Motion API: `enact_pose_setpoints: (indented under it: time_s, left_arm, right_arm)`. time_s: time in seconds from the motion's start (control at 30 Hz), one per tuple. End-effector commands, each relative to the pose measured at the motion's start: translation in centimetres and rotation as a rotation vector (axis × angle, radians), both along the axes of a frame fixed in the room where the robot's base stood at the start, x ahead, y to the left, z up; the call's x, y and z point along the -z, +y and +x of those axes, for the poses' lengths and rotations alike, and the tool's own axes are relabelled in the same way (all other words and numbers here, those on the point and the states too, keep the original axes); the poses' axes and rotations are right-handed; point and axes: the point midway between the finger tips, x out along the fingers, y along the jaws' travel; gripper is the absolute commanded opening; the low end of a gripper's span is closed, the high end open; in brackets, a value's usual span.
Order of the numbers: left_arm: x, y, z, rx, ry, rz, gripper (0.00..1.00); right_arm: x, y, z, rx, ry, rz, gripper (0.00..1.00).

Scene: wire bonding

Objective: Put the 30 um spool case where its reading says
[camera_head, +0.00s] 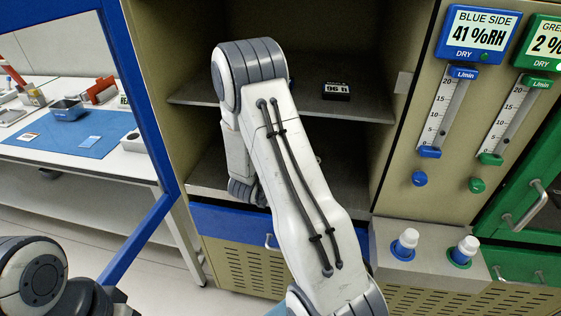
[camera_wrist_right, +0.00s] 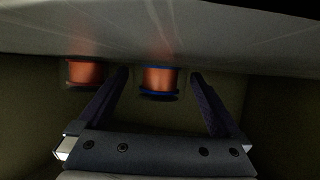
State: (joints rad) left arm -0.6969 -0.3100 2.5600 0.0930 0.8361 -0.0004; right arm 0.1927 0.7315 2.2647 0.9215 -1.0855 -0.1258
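In the right wrist view, a copper-coloured spool with blue rims (camera_wrist_right: 160,82) sits between the fingertips of my right gripper (camera_wrist_right: 159,76). The fingers are open, one on each side of it, with gaps visible. A second copper-coloured spool (camera_wrist_right: 85,73) with a dark rim is to the left, outside the left finger. No size label can be read on either. In the head view, my right arm reaches into the open cabinet and hides its gripper and the spools. A blue panel (camera_head: 480,34) reads BLUE SIDE 41 %RH; a green panel (camera_head: 541,50) reads 2 %RH. My left gripper is out of view.
A cabinet shelf (camera_head: 375,106) carries a small dark display (camera_head: 336,91). The blue door frame (camera_head: 147,110) stands open at left. Right of the opening are flowmeters, a green door (camera_head: 530,200) and two white-capped bottles. A bench with a blue mat (camera_head: 75,136) is at far left.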

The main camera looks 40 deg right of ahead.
Motion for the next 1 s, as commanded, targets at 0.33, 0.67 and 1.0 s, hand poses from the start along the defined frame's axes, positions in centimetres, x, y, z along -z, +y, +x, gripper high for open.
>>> enact_pose_setpoints:
  time_s: [0.33, 0.67, 1.0]
  left_arm:
    - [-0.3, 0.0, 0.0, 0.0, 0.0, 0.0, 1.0]
    - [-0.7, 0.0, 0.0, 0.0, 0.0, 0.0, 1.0]
    - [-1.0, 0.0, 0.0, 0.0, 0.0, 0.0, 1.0]
  right_arm:
    - [-0.8, 1.0, -0.4, -0.004, 0.001, 0.001, 1.0]
    - [-3.6, 6.6, -3.5, -0.006, -0.001, -0.001, 1.0]
    - [-5.0, 9.6, -5.3, -0.001, 0.0, -0.001, 1.0]
